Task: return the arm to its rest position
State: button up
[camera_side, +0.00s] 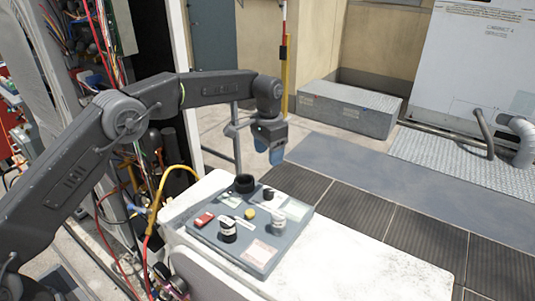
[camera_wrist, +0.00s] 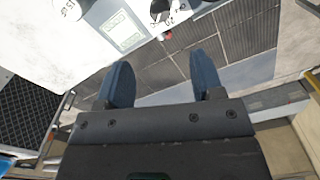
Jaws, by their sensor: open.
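My gripper (camera_side: 277,152) hangs from my grey arm above and behind the control panel (camera_side: 285,238) in the side view, clear of it. Its blue fingers point down. In the wrist view my gripper (camera_wrist: 161,84) shows two blue fingers spread apart with nothing between them; floor tiles show through the gap. The grey panel lies on a white worktop (camera_side: 375,270) and carries several knobs, a red switch (camera_side: 204,219) and a yellow button (camera_side: 250,213).
An open cabinet with loose wires (camera_side: 100,45) stands at the left, close to my arm. A grey metal box (camera_side: 350,107) sits on the floor behind. A red and yellow pole (camera_side: 284,60) stands just behind my gripper. The worktop right of the panel is bare.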

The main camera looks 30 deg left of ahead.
jog(key=s+a+r+n+t, duration=0.2)
jog(key=s+a+r+t, duration=0.15)
jog(key=s+r, duration=1.35)
jog(key=s+a+f+n+t, duration=0.1)
jog(key=s+f, duration=0.1)
jog(key=s, duration=0.8)
jog(key=s+a+f+n+t, duration=0.1)
jog(key=s+a+f, duration=0.1)
jog(key=s, duration=0.9)
jog(key=shift+s+f, duration=0.2)
jog(key=shift+f, duration=0.25)
